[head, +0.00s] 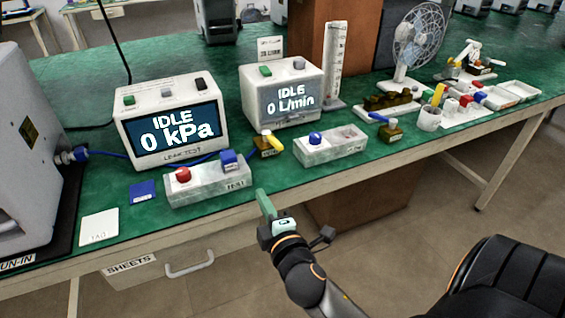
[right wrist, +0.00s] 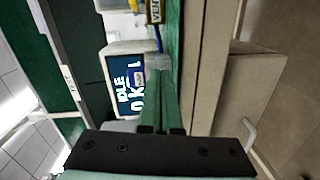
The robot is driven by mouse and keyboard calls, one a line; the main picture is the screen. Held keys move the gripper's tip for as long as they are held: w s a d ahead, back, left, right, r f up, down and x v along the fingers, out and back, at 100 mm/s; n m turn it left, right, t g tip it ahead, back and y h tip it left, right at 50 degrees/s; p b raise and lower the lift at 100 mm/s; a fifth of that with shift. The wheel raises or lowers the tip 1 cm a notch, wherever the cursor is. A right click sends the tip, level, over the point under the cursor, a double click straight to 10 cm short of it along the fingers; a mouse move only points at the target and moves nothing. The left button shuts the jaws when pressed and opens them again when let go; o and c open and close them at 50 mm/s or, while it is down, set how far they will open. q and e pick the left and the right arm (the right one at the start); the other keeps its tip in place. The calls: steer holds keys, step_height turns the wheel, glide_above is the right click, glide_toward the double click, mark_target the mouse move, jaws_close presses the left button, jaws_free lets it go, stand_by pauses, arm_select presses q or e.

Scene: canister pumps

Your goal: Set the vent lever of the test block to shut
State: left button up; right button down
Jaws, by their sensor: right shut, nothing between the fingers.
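The test block (head: 208,186) is a pale grey block with a TEST label, lying near the front edge of the green bench. It carries a red knob (head: 183,174) and a blue part (head: 229,160). Just behind its right end stands a brass valve (head: 267,150) with a small label and a yellow lever (head: 275,141), which slants down to the right. A label reading VENT (right wrist: 153,11) shows at the top of the right wrist view. My right gripper (head: 262,195) is shut and empty at the bench edge, right of the test block and apart from it. Its green fingers (right wrist: 158,78) are together. My left gripper is out of view.
The leak tester (head: 170,118) reads IDLE 0 kPa behind the block. A flow meter (head: 281,90) reads IDLE 0 L/min. A second pale block (head: 330,146) with a blue knob lies to the right. A blue tube runs behind the test block.

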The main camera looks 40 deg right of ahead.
mark_target(273, 142)
steer(key=shift+n+t+h, duration=0.3)
steer(key=shift+t+h, duration=0.1)
steer(key=shift+h, duration=0.3)
steer(key=w+d+r, duration=0.1)
steer(key=w, duration=0.2)
steer(key=w+d+r, duration=0.1)
steer(key=w+d, duration=0.1)
steer(key=w, duration=0.1)
steer(key=w+d+r, duration=0.1)
steer(key=w, duration=0.2)
steer(key=shift+d+b, duration=0.3)
steer(key=shift+d, duration=0.05)
steer(key=d, duration=0.3)
steer(key=shift+d, duration=0.55)
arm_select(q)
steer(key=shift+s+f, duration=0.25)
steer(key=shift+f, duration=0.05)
